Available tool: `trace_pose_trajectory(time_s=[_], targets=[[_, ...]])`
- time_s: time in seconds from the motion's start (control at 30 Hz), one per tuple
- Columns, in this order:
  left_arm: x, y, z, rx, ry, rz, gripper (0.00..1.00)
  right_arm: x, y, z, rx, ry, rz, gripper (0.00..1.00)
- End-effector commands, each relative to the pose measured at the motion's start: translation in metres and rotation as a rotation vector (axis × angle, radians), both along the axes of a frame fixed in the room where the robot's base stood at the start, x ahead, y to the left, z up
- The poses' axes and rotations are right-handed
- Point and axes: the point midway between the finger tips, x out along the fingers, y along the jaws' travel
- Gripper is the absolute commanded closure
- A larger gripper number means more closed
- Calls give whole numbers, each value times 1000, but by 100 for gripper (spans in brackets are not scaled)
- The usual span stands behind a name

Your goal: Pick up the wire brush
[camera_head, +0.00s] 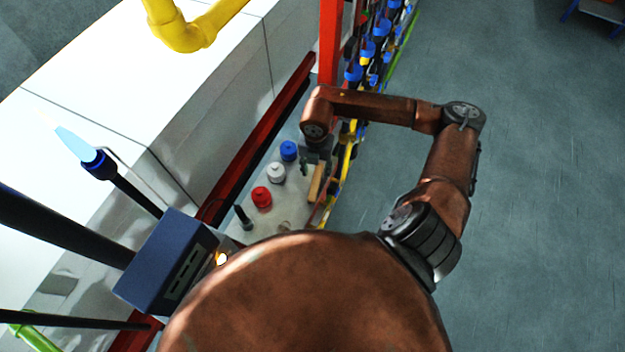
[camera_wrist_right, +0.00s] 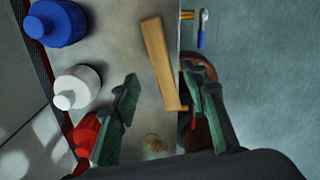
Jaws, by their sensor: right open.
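The wire brush, seen as a long wooden piece (camera_wrist_right: 160,62), lies on a grey surface near its right edge in the right wrist view. It also shows as a tan strip in the head view (camera_head: 316,183). I cannot make out bristles. My right gripper (camera_wrist_right: 160,78) is open, with its green-grey fingers apart on either side of the brush's line. No contact with the brush shows. In the head view the right gripper (camera_head: 317,158) is small and dark, just above the brush. My left gripper is not in view.
Blue (camera_head: 289,150), white (camera_head: 276,172) and red (camera_head: 261,197) bottles stand in a row left of the brush. A dark upright item (camera_head: 243,217) stands nearer. A red post (camera_head: 330,42) and a rack of tools (camera_head: 370,50) are beyond. Open floor (camera_head: 530,180) lies right.

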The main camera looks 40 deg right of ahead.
Motion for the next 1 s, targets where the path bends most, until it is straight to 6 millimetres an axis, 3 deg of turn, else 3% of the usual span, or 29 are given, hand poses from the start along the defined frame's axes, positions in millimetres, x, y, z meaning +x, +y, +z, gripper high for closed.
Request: trace_pose_trajectory(time_s=[0.1, 0.2, 0.4, 0.6, 0.73, 1.0], targets=[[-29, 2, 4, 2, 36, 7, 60, -3, -2, -11, 1, 3, -6, 59], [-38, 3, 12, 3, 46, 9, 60, -5, -1, -23, 2, 4, -9, 59], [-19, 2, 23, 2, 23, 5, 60, -5, 0, -51, 2, 2, -9, 59], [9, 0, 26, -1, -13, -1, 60, -4, 1, -61, 0, 0, -4, 59], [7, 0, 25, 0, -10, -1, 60, -3, 1, -61, 0, 0, -3, 59], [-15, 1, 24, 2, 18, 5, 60, -3, 2, -60, 1, 0, -3, 78]])
